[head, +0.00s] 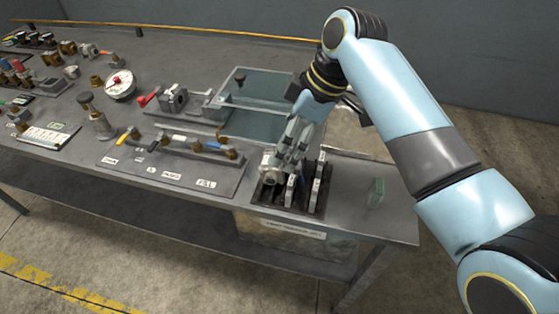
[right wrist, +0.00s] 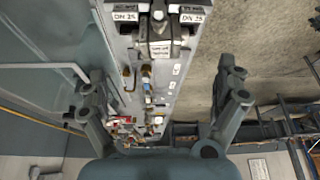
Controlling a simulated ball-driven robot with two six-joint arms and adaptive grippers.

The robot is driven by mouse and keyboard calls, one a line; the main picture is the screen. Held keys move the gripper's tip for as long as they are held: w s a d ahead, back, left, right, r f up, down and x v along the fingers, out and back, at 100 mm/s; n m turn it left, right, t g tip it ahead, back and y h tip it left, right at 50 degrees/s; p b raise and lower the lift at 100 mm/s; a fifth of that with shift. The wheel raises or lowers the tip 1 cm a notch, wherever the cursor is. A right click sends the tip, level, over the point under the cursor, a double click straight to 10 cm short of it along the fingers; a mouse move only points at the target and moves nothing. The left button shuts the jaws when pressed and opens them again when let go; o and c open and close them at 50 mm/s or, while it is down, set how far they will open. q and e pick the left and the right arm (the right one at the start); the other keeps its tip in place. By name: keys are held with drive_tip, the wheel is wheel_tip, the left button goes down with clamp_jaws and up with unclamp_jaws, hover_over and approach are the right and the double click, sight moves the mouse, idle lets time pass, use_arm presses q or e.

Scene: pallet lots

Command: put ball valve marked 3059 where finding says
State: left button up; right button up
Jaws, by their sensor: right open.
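My right gripper (head: 290,150) is open above the black slotted rack (head: 318,208) at the table's front edge. Its two fingers stand apart in the right wrist view (right wrist: 160,85), with nothing clearly held between them. A grey metal fitting (head: 268,165) shows at the rack's left side, close to the fingers; I cannot tell if they touch. Valves with yellow and blue handles (head: 180,139) lie along a grey board (head: 225,170) with white labels. I cannot read 3059 on any valve. A white printed card (head: 47,135) lies at the left; its text is unreadable. My left gripper is not in view.
A glass-like tray (head: 262,122) lies behind the board. A red-handled valve (head: 172,98), a round gauge (head: 120,85) and several fittings crowd the table's left. A small clear block (head: 376,192) stands right of the rack, with bare tabletop (head: 350,205) around it.

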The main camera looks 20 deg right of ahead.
drive_tip(key=shift+w+a+f, duration=0.2)
drive_tip(key=shift+f, duration=0.45)
drive_tip(key=shift+w+a+f, duration=0.1)
drive_tip(key=shift+w+f, duration=0.05)
drive_tip(key=shift+f, duration=0.2)
drive_tip(key=x, duration=0.4)
drive_tip(key=shift+a+f+p, duration=0.2)
drive_tip(key=shift+p, duration=0.15)
drive_tip(key=shift+a+f, duration=0.1)
drive_tip(key=shift+f, duration=0.3)
drive_tip(key=shift+c, duration=1.2)
drive_tip(key=c, duration=1.4)
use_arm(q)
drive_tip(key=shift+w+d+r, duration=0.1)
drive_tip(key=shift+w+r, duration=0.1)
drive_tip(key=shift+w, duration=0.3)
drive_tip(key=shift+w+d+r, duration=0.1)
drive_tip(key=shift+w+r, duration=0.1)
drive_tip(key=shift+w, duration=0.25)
use_arm(e)
drive_tip(key=shift+c, duration=0.2)
